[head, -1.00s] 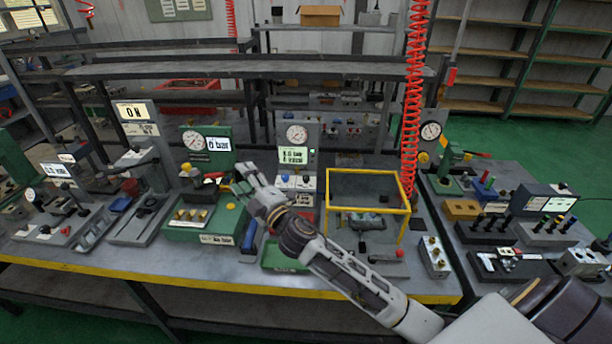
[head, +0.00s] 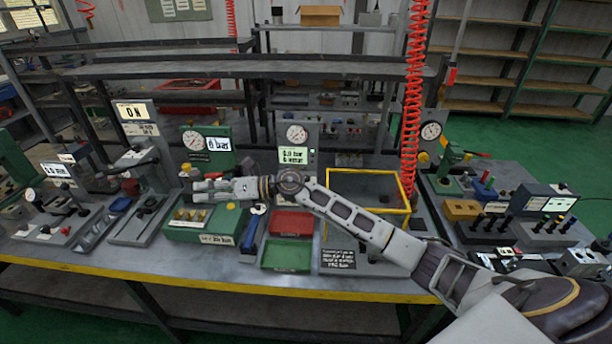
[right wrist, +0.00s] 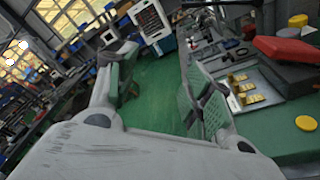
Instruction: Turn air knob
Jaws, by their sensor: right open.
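The green station (head: 182,229) holds a round gauge (head: 192,140), a display reading 0 bar (head: 219,144), several brass fittings (head: 188,215) and a yellow round knob (head: 231,205). I cannot tell which part is the air knob. My right gripper (head: 197,191) reaches in from the right, level above this station, open with nothing between its fingers. In the right wrist view its two fingers (right wrist: 155,95) stand apart. The brass fittings (right wrist: 245,90), a yellow round part (right wrist: 306,123) and a red handle (right wrist: 285,50) lie right of them. My left gripper is not in view.
A grey station with a gauge (head: 297,135) and a lit green display (head: 293,155) stands behind my arm. A red tray (head: 291,223) and green tray (head: 287,256) lie in front. A yellow frame (head: 365,171) and red coiled hose (head: 412,100) are to the right.

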